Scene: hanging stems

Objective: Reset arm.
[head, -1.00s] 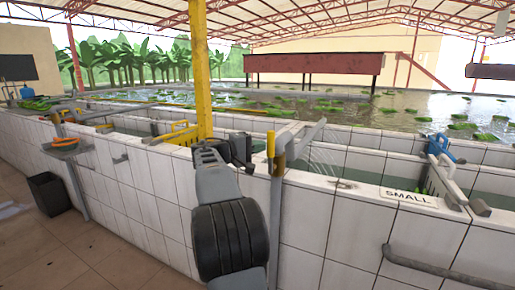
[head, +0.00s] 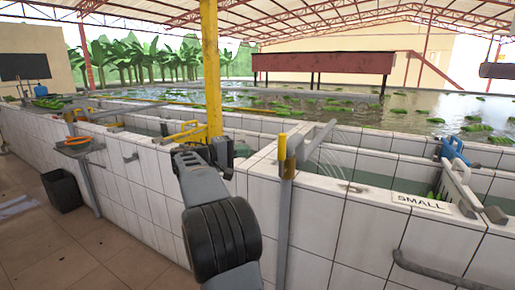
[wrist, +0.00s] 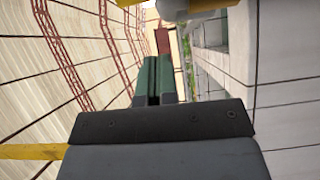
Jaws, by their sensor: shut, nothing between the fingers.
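My gripper (head: 222,155) is at the end of my raised arm, in front of the white tiled tank wall and by the foot of the yellow post (head: 210,75). In the wrist view its two dark green fingers (wrist: 153,80) lie together, shut with nothing between them. The wrist camera looks along the fingers with the roof on the left side and tiled wall on the right. The fingertips are small and partly hidden in the head view.
A grey pipe post with a yellow top (head: 282,148) stands right of my arm. The tiled wall (head: 330,225) bears a "SMALL" sign (head: 421,202). A black bin (head: 62,190) and a small shelf (head: 78,147) are at left. Brown floor (head: 110,250) is clear at lower left.

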